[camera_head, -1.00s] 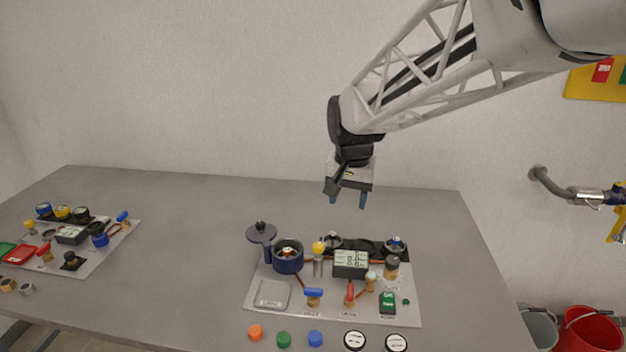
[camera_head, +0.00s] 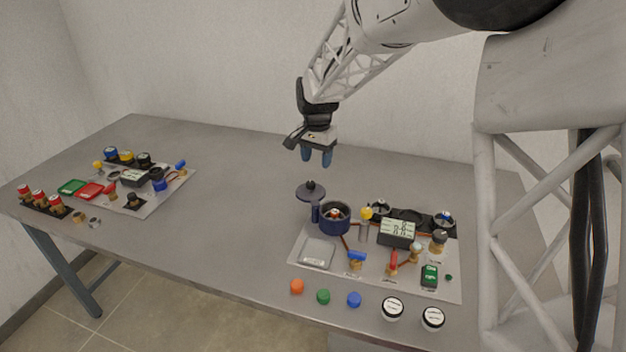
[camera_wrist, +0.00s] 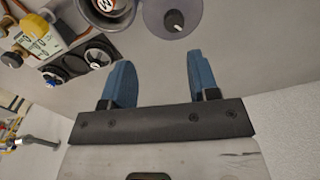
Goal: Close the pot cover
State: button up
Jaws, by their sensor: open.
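The pot (camera_head: 334,219) is dark blue and stands at the back left of the right-hand board, its top uncovered. Its round dark cover (camera_head: 311,190) with a black knob is swung out to the pot's back left, on a blue post. In the wrist view the cover (camera_wrist: 172,18) shows at the top edge, and part of the pot (camera_wrist: 107,8) is cut off beside it. My gripper (camera_head: 317,158) has blue fingers, points down, and is open and empty. It is above and behind the cover, apart from it. In the wrist view the fingers (camera_wrist: 157,80) are spread wide.
The right-hand board (camera_head: 302,243) also holds a display box (camera_head: 397,233), a yellow-topped post (camera_head: 365,214), valves and a grey square pad (camera_head: 318,252). Coloured caps (camera_head: 323,296) lie in front. A second board (camera_head: 150,203) lies at the left. The table behind the cover is clear.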

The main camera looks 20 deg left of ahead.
aim_at(311, 183)
jog(key=shift+w+a+f, duration=0.15)
jog(key=shift+a+f, duration=0.15)
jog(key=shift+a, duration=0.2)
jog(key=shift+w+a+f, duration=0.15)
jog(key=shift+a+f, duration=0.1)
jog(key=shift+a, duration=0.2)
jog(key=shift+f, duration=0.1)
jog(key=shift+f, duration=3.8)
grip_shut()
